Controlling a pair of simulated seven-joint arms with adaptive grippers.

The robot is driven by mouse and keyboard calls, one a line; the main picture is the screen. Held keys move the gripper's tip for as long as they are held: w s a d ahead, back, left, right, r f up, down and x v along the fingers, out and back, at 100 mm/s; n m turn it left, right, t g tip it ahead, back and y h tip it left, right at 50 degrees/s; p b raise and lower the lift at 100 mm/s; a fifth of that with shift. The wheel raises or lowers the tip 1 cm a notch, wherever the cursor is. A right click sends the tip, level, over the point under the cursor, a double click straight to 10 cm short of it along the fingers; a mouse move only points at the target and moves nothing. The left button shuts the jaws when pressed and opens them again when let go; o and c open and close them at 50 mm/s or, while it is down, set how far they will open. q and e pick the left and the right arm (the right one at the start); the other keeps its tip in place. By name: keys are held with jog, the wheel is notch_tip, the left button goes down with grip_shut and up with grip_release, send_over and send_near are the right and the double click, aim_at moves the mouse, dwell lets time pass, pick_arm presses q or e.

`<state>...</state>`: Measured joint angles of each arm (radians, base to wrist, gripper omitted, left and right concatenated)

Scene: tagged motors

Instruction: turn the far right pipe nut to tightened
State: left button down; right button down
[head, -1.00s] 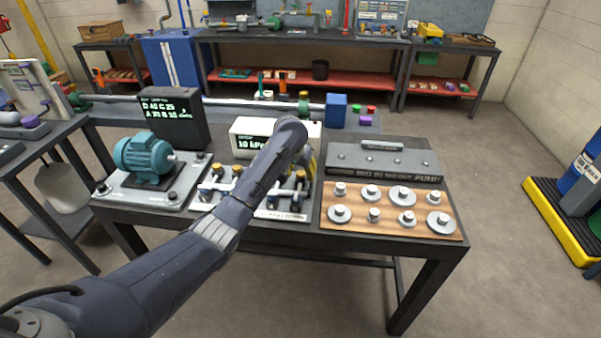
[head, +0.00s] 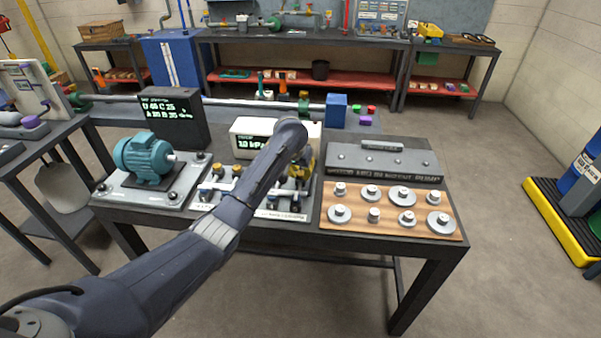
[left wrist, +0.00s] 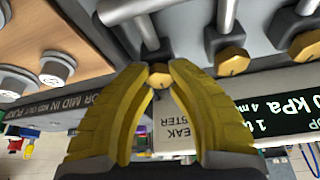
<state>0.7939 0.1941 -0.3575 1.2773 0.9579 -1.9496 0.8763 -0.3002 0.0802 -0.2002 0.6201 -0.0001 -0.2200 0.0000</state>
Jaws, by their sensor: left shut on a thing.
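My left gripper (left wrist: 160,85) has its two yellow fingers closed around a brass-coloured pipe nut (left wrist: 159,76) at the end of a grey pipe. This nut is the one nearest the pump board, at the far right of the pipe rig, in front of the pressure display. In the head view the left gripper (head: 306,160) is mostly hidden behind my own arm, and the held nut cannot be made out. Other brass nuts show in the left wrist view, one beside it (left wrist: 232,61) and one at the edge (left wrist: 305,46). My right gripper is not in view.
A pressure display box (head: 248,133) stands right behind the rig. A wooden board (head: 391,229) with several grey discs and pegs lies to the right, before a grey pump block (head: 382,160). A teal motor (head: 143,157) stands on the left.

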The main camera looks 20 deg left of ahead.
pick_arm(q)
jog(key=shift+r+m, duration=0.1)
jog(key=shift+m, duration=0.3)
jog(key=m+h, duration=0.1)
jog(key=m, duration=0.3)
jog(key=shift+w+a+h, duration=0.1)
jog(key=shift+h, duration=0.3)
jog(key=m+g+h, duration=0.1)
jog(key=m, duration=0.3)
jog(key=m+g, duration=0.1)
jog(key=m, duration=0.1)
jog(key=m+g+h, duration=0.1)
jog(key=m, duration=0.2)
jog(key=shift+w+r, duration=0.1)
jog(key=shift+m+g+h, duration=0.3)
jog(key=shift+m+g, duration=0.4)
jog(key=shift+m, duration=1.3)
jog(key=shift+d, duration=0.2)
jog(key=c, duration=1.1)
grip_release()
jog(key=shift+f, duration=0.2)
jog(key=shift+o, duration=0.2)
jog(key=shift+a, duration=0.1)
